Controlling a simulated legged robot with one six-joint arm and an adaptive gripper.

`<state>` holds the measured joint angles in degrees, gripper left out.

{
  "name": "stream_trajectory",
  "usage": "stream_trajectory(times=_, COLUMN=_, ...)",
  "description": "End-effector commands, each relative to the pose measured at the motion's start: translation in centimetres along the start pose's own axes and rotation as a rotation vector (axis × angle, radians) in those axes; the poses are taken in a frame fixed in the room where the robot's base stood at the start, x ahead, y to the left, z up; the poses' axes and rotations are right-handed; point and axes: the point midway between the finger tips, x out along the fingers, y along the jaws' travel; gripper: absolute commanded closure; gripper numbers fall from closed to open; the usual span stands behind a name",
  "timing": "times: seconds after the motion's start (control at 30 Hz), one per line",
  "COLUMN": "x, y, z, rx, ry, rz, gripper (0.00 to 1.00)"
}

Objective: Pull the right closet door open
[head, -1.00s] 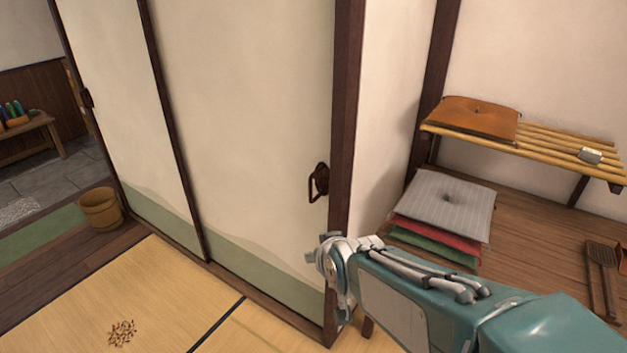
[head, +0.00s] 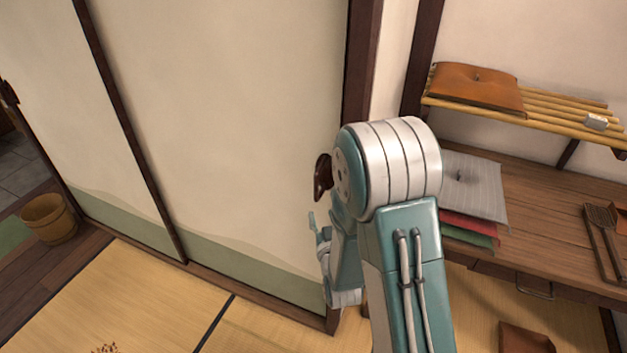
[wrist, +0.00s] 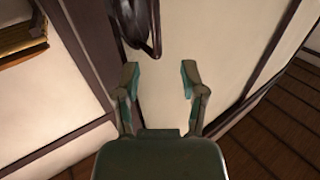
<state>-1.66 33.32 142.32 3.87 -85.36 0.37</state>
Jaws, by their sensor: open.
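The right closet door (head: 235,130) is a cream panel with a green lower band, standing against the dark post (head: 360,70) at its right. Its dark brown handle (head: 322,177) sits near that edge, partly hidden by my arm in the head view. In the wrist view the handle (wrist: 137,22) hangs at the top, just beyond the fingertips. My gripper (wrist: 159,73) is open and empty, facing the door (wrist: 165,105), with the handle slightly left of the gap between its fingers. In the head view my arm mostly hides the gripper.
The left closet door (head: 60,120) stands beside it, with a wooden bucket (head: 48,217) near its foot. At right are stacked cushions (head: 475,190) on a wooden counter (head: 550,220) and a slatted shelf (head: 560,120) above. The tatami (head: 150,300) before the doors is mostly clear.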

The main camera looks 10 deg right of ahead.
Motion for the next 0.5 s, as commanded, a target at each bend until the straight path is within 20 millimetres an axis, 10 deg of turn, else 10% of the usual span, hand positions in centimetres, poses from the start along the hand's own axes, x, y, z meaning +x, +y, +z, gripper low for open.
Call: stream_trajectory(times=0.5, x=7.5, y=-0.3, z=0.0, rx=-0.005, ry=0.008, rz=0.001, gripper=0.46)
